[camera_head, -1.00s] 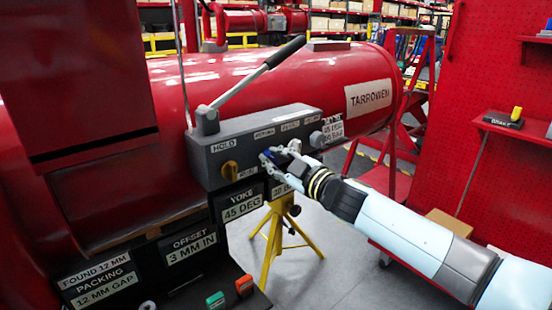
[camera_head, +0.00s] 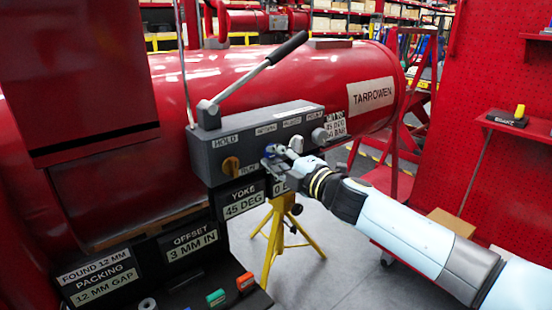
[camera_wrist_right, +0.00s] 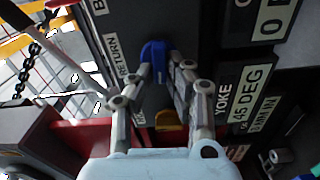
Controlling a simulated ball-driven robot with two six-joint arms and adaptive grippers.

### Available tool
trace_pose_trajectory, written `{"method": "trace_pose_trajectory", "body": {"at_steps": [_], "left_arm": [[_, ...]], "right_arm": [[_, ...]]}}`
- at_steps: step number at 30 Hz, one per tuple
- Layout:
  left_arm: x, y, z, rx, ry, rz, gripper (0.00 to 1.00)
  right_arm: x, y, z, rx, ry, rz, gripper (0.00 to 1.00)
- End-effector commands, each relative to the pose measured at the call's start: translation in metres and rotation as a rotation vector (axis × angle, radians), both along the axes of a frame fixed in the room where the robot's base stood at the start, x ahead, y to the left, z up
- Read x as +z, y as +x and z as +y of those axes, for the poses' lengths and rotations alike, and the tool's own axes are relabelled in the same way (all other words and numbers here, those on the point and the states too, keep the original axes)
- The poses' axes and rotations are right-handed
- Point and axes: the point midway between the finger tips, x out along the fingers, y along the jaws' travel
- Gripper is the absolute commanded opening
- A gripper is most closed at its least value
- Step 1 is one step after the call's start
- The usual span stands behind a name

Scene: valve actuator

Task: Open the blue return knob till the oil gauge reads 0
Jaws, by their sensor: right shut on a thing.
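The blue return knob (camera_head: 270,151) is on the front of the grey control block (camera_head: 222,158). My right gripper (camera_head: 279,153) is shut on it; the arm comes in from the right. My left gripper is out of view.
A yellow knob (camera_head: 230,166) and a long hand lever (camera_head: 255,78) are close by on the block. A silver knob (camera_head: 319,137) is at its right end. YOKE, OFFSET and PACKING panels line the lower left. A yellow stand (camera_head: 280,235) is below.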

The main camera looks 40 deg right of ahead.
Motion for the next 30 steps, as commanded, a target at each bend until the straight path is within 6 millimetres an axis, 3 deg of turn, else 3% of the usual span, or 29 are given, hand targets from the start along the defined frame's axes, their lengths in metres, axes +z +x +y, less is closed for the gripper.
{"method": "trace_pose_trajectory", "body": {"at_steps": [17, 18, 22, 30], "left_arm": [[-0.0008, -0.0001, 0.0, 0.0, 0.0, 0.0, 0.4], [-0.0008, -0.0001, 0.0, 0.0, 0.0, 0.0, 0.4], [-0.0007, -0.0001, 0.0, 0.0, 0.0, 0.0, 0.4], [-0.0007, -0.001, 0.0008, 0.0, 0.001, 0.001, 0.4]], "right_arm": [[-0.0021, -0.0008, 0.0003, 0.001, -0.032, 0.0, 0.0], [-0.0021, -0.0008, 0.0003, 0.001, -0.032, 0.0, 0.17], [-0.0018, -0.0006, 0.0003, 0.001, -0.032, -0.001, 0.34], [-0.001, -0.0003, 0.0002, 0.0, -0.032, -0.001, 0.37]]}}
